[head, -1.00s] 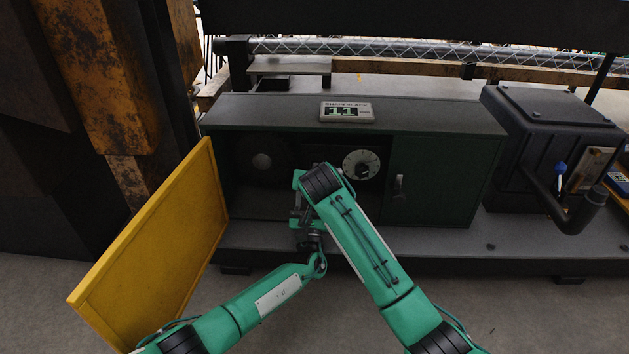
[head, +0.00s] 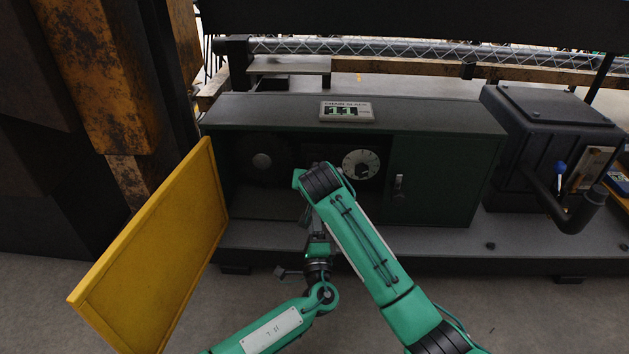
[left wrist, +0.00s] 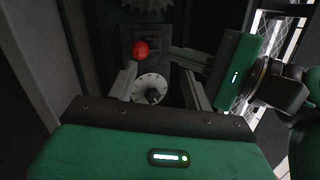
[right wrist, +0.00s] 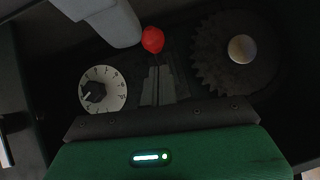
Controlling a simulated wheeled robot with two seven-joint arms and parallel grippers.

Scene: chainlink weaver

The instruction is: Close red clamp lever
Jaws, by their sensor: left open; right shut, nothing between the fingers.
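The red clamp lever's round knob (left wrist: 140,49) shows in the left wrist view, above the dial and between the two grippers. It also shows in the right wrist view (right wrist: 152,39), just beyond the fingertips. In the head view it is hidden behind my arms. My left gripper (left wrist: 158,76) is open, its fingers spread below the knob with nothing seen between them. In the right wrist view a grey finger of it is close beside the knob. My right gripper (right wrist: 159,72) is shut and empty, its tips just short of the knob; I cannot tell whether they touch.
The dark green cabinet (head: 440,180) has its yellow door (head: 160,245) swung open at left. Inside are a white dial (head: 361,164) and a toothed gear (right wrist: 235,50). A "chain slack" display (head: 347,111) reads 11. A crank box (head: 550,125) stands at right.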

